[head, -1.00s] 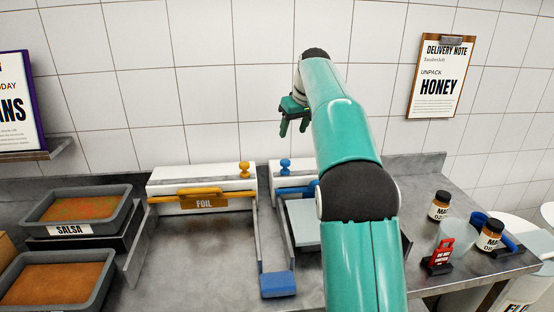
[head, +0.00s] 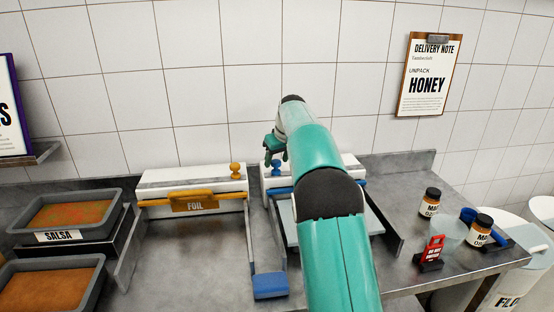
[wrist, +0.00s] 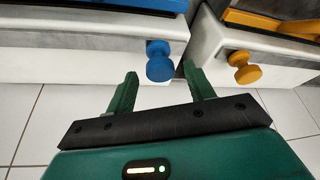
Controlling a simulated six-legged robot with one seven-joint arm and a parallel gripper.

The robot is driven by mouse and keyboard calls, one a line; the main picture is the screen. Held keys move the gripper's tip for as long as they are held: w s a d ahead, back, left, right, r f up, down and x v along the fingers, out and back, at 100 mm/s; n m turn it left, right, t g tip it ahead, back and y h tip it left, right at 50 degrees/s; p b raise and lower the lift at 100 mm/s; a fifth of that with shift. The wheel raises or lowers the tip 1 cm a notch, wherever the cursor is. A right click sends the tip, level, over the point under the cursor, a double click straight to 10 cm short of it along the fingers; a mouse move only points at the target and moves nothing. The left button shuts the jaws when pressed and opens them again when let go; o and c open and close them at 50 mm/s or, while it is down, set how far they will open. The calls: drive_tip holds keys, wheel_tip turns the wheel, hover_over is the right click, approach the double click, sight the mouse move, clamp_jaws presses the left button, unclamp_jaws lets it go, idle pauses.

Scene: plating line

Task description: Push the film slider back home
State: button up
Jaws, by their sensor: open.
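The dispenser with blue fittings (head: 350,160) stands beside the foil dispenser, partly hidden behind my arm; no film label is visible. Its blue knob (wrist: 160,62) shows in the wrist view, on the white housing. My gripper (head: 275,159) is open and empty above that dispenser's left end. In the wrist view my gripper (wrist: 158,86) has its fingertips either side of the blue knob's line, with the knob just beyond them; I see no clear contact. A blue block (head: 270,285) sits at the front end of the rail.
The foil dispenser (head: 190,180) with its orange knob (wrist: 242,67) is close to the left. Salsa trays (head: 75,214) stand farther left. The tiled wall is close behind.

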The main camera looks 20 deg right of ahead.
drive_tip(key=shift+w+f, duration=0.15)
drive_tip(key=shift+f, duration=0.05)
clamp_jaws()
idle(0.3)
